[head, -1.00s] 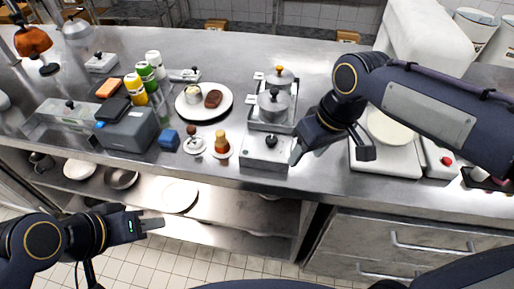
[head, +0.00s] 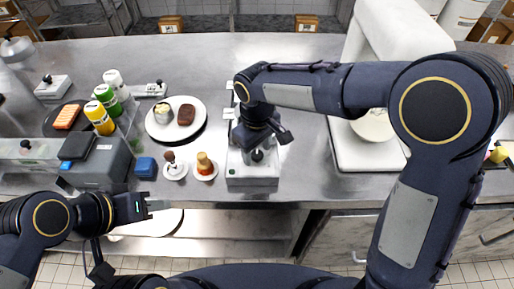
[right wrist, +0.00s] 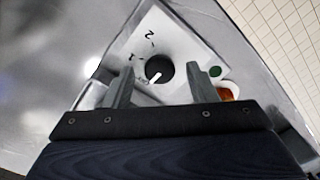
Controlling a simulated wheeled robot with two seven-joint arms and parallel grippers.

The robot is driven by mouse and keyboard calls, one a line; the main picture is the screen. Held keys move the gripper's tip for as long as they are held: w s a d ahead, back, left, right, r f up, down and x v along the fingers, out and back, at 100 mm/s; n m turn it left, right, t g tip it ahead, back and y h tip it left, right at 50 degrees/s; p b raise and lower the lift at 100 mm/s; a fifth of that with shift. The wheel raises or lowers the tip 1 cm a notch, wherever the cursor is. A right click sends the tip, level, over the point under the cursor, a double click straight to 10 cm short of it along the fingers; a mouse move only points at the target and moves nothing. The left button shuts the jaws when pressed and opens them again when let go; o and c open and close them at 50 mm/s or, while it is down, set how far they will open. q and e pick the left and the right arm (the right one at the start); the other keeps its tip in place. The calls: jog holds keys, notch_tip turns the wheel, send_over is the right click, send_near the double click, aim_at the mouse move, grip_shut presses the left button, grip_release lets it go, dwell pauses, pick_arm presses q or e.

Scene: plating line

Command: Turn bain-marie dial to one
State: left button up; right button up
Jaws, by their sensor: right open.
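The bain-marie (head: 252,181) is a metal unit with a pale front control box at the counter's front edge. Its black dial (head: 257,156) also shows in the right wrist view (right wrist: 158,69). There the dial's white pointer aims to the lower left, at a small printed mark that seems to read OFF; the printed 1 and 2 lie further round, above. My right gripper (head: 262,142) is open above the dial; in the right wrist view its fingers (right wrist: 161,72) stand on either side, apart from it. My left gripper (head: 150,204) hangs before the counter, apparently empty; its opening is unclear.
Two small saucers (head: 175,178) with items and a blue block (head: 146,167) stand left of the bain-marie. A white plate (head: 160,133) with food lies behind them. A white machine (head: 353,156) stands to the right. My right arm hides the bain-marie's pots.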

jog(key=shift+f, duration=0.2)
jog(key=shift+c, duration=0.4)
jog(key=c, duration=0.9)
jog(key=shift+m, duration=0.4)
jog(key=m, duration=1)
jog(key=shift+m, duration=0.4)
